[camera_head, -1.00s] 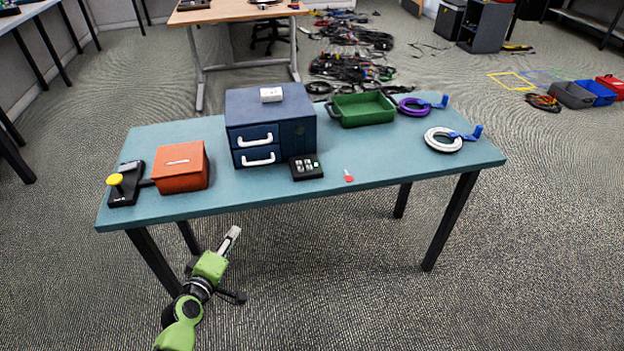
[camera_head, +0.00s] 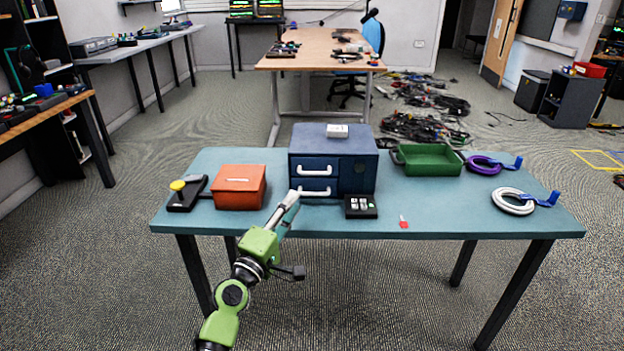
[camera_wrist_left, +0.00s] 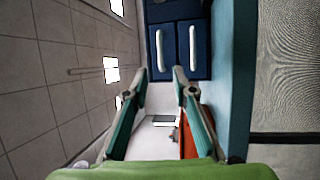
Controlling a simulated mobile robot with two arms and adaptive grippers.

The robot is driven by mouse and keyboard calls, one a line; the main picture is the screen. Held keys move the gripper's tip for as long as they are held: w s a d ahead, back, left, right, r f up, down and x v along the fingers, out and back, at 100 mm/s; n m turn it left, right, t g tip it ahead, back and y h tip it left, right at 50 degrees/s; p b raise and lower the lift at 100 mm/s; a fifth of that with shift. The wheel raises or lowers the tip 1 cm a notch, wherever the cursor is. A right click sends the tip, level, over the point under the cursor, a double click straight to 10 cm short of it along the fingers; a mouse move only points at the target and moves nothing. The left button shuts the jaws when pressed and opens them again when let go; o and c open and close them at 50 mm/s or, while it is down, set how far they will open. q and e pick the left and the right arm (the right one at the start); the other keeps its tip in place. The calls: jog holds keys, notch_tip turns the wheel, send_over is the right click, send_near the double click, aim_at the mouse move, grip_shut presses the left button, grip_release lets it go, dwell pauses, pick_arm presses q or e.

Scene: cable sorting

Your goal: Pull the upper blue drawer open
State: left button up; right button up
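The blue drawer cabinet (camera_head: 362,177) stands on the teal table, both drawers shut. The upper blue drawer (camera_head: 331,167) has a white bar handle (camera_head: 308,170); in the left wrist view, which is turned sideways, this handle (camera_wrist_left: 159,50) is the left one. The lower drawer (camera_head: 333,186) has a matching handle (camera_head: 314,192), on the right in the wrist view (camera_wrist_left: 193,46). My left gripper (camera_head: 291,198) points at the cabinet front from the near left. In the wrist view its fingers (camera_wrist_left: 160,78) are open and empty, apart from the handles. My right gripper is not in view.
On the table (camera_head: 430,217), an orange box (camera_head: 240,188) and a yellow-button device (camera_head: 187,193) stand left. A green tray (camera_head: 428,160) and purple and white cable coils are right.

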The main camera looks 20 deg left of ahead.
pick_arm(q)
jog(key=b, duration=0.1)
send_near(301, 166)
jog(key=w+d, duration=0.5)
jog(key=w, duration=0.1)
jog(key=shift+w+d+r, duration=0.1)
jog(key=shift+w+r, duration=0.2)
jog(key=shift+r, duration=0.05)
pick_arm(e)
jog(key=shift+w+a+r, duration=0.1)
jog(key=shift+w+r, duration=0.3)
jog(key=shift+r, duration=0.3)
jog(key=shift+w+a+r, duration=0.1)
jog(key=shift+w+r, duration=0.3)
jog(key=shift+r, duration=0.25)
pick_arm(q)
grip_shut()
